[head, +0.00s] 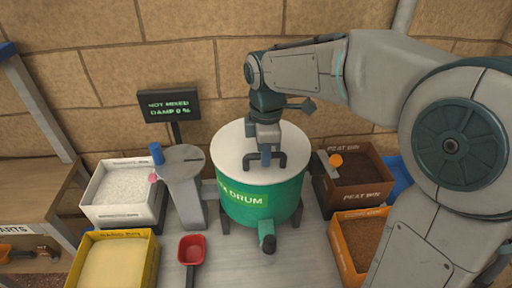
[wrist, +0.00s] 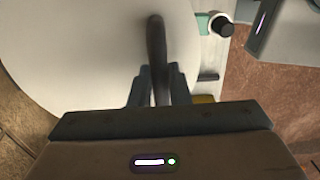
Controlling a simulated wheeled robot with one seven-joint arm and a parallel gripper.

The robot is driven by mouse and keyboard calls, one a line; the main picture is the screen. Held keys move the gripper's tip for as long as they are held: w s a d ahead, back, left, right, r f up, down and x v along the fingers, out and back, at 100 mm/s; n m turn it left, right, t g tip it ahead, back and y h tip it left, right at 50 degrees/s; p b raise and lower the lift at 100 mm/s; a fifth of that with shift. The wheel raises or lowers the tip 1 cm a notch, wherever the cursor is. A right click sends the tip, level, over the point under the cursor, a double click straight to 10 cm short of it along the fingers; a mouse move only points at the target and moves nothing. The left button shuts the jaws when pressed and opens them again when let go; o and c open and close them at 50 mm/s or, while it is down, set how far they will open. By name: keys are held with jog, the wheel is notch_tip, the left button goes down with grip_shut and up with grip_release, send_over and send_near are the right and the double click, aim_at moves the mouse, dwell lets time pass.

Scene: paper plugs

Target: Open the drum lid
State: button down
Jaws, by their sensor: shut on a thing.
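The green drum (head: 263,205) stands upright in the middle of the table. Its pale round lid (head: 237,161) lies flat on top and covers the opening, so the inside is hidden. My gripper (head: 265,160) is over the lid, pointing down, and is shut on the dark handle bar at the lid's middle. In the wrist view the handle (wrist: 156,45) runs between my two fingers (wrist: 157,85), with the pale lid (wrist: 75,50) behind it.
A display (head: 168,106) behind reads "NOT MIXED, DAMP 0 %". A white bin (head: 124,215) and a yellow bin (head: 112,235) stand left, the peat bin (head: 360,195) and an orange bin (head: 362,215) right. A grey stand (head: 183,180) is close left of the drum. A red scoop (head: 192,250) lies in front.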

notch_tip(320, 180, up, 6)
jog(key=w+p, duration=0.2)
jog(key=p, duration=0.4)
jog(key=shift+w+a+r, duration=0.15)
jog(key=shift+r, duration=0.1)
jog(key=w+r+p, duration=0.4)
jog(key=r+p, duration=0.1)
jog(key=p, duration=0.1)
jog(key=shift+a+r, duration=0.2)
jog(key=shift+a, duration=0.1)
jog(key=shift+r+p, duration=0.1)
jog(key=shift+p, duration=0.2)
